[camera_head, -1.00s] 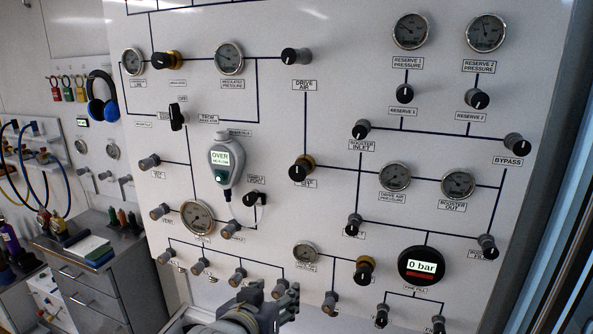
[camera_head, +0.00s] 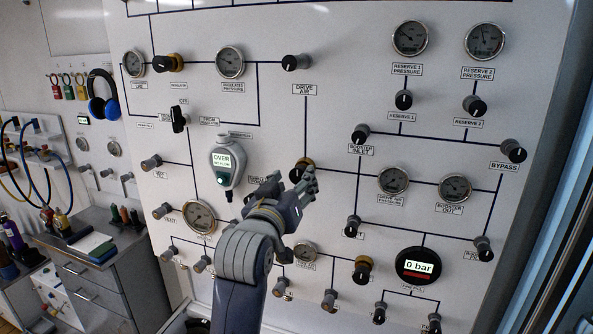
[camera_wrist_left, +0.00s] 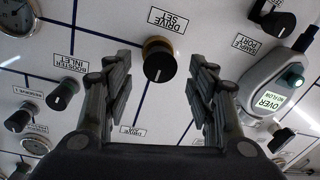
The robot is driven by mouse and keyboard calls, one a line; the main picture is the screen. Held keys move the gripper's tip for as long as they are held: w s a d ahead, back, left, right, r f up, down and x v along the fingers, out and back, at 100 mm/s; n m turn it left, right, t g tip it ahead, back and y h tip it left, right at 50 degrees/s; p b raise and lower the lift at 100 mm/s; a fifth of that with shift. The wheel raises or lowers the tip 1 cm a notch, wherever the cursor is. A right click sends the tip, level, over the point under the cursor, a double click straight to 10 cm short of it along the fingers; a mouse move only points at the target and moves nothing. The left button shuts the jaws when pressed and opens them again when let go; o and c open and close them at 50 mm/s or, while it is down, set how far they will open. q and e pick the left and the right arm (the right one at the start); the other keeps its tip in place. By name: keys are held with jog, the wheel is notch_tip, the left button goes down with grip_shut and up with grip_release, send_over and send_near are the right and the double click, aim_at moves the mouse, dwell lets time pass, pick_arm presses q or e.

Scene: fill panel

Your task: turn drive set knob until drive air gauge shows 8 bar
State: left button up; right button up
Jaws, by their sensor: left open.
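The drive set knob (camera_wrist_left: 159,62) is black with a brass collar. It shows upside down between my open fingers in the left wrist view, with its label above it. In the head view the knob (camera_head: 301,165) is partly hidden behind my left gripper (camera_head: 290,186). My left gripper (camera_wrist_left: 160,90) is open, its fingers on either side of the knob's line and not seen touching it. The drive air pressure gauge (camera_head: 392,181) is a round dial right of the knob; its needle is too small to read. My right gripper is not in view.
The booster inlet knob (camera_head: 361,134) and several other knobs stick out nearby. A handheld meter reading OVER (camera_head: 224,163) hangs left of the knob. A digital gauge reading 0 bar (camera_head: 417,265) is at lower right. A grey drawer cabinet (camera_head: 100,290) stands at left.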

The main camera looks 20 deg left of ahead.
aim_at(299, 174)
pick_arm(q)
jog(key=shift+w+p, duration=0.4)
jog(key=shift+w, duration=1)
jog(key=c, duration=1.1)
jog(key=m, duration=0.4)
jog(key=o, duration=1.1)
